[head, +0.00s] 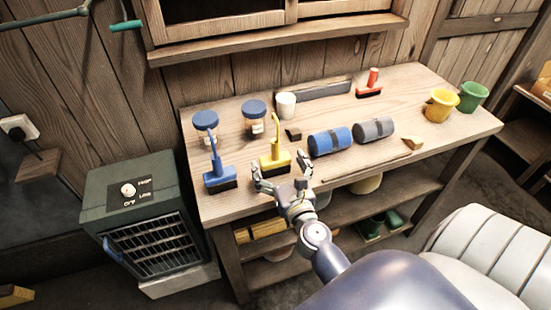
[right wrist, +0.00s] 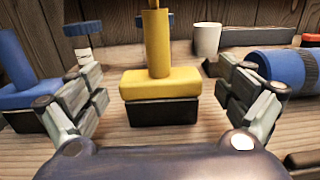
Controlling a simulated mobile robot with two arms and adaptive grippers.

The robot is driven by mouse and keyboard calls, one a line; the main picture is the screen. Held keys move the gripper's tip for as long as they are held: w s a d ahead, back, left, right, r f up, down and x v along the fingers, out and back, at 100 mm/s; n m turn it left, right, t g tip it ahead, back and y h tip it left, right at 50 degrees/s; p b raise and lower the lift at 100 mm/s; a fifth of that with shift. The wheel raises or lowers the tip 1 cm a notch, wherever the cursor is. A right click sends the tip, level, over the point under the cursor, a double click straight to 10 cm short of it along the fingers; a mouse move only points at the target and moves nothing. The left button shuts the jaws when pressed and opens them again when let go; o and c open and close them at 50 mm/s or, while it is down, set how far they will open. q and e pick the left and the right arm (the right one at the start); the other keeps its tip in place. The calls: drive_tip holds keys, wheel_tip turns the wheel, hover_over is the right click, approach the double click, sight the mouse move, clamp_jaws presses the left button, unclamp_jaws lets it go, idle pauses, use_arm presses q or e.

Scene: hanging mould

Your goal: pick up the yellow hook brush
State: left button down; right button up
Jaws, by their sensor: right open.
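The yellow hook brush (head: 275,157) stands upright on the wooden workbench, with a yellow block, dark bristles below and a hooked yellow handle. In the right wrist view the brush (right wrist: 160,84) is centred between my fingers, a little beyond them; the hook's top is cut off. My right gripper (head: 279,180) is open and empty, at the bench's front edge just in front of the brush. It also shows in the right wrist view (right wrist: 161,95), one finger on each side. My left gripper is not in view.
A blue hook brush (head: 218,176) stands left of the yellow one. A blue roll (head: 330,141) and a grey roll (head: 373,132) lie to its right. Blue-lidded jars (head: 254,118) and a white cup (head: 286,104) stand behind. A heater (head: 150,225) is left of the bench (head: 440,147).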

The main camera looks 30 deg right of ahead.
drive_tip(key=shift+x, duration=1.2)
drive_tip(key=c, duration=1.2)
drive_tip(key=shift+s+r, duration=0.1)
drive_tip(key=shift+r, duration=0.05)
